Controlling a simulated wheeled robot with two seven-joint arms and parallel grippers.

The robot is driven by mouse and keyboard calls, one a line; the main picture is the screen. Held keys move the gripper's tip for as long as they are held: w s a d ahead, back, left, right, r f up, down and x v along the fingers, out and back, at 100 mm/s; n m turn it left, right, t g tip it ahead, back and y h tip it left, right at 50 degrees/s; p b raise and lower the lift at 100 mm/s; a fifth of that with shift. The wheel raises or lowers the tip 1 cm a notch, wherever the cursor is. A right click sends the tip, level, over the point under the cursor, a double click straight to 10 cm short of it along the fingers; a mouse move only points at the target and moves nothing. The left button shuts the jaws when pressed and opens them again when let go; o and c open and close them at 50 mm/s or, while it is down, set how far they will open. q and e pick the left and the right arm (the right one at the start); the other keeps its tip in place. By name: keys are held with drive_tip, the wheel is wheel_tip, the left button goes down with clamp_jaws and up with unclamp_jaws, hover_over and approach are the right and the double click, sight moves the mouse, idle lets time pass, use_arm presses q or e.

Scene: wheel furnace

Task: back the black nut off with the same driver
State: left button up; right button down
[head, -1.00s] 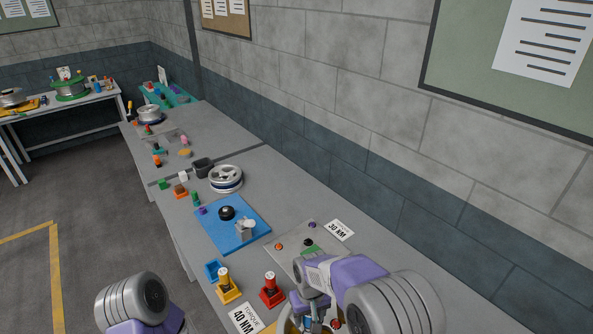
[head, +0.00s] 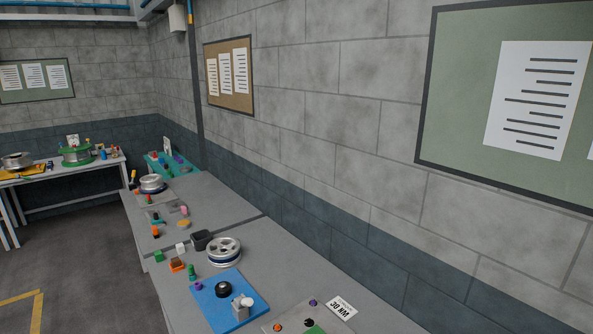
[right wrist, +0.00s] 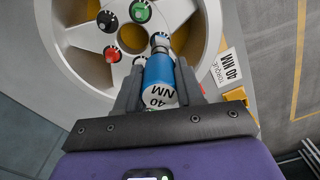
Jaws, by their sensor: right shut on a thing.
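My right gripper (right wrist: 160,70) is shut on a blue driver (right wrist: 159,76) in the right wrist view, one finger on each side of it. The driver's end face is marked 40 NM. Its grey socket end is over the silver wheel (right wrist: 81,36), at the hub's lower right; what lies under the socket is hidden. A black nut (right wrist: 107,21) is on the hub to the upper left of the socket, apart from it. A green nut (right wrist: 140,11) and a red nut (right wrist: 112,54) are beside it on the hub. My left gripper is not in view.
In the head view, a blue mat (head: 212,314) holds a black knob-like part (head: 222,289) and a metal piece (head: 241,306). Another wheel (head: 224,251) and a 30 NM card (head: 341,307) are on the bench.

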drive_tip(key=shift+r+p, duration=1.5)
drive_tip(key=shift+r, duration=0.7)
drive_tip(key=s+d+f+b, duration=0.2)
drive_tip(key=d, duration=0.6)
drive_tip(key=shift+s+d+m, duration=0.2)
drive_tip(key=shift+d+m, duration=0.05)
drive_tip(key=shift+m, duration=0.15)
drive_tip(key=shift+r, duration=0.1)
drive_tip(key=shift+f+b, duration=0.7)
drive_tip(key=shift+f, duration=0.3)
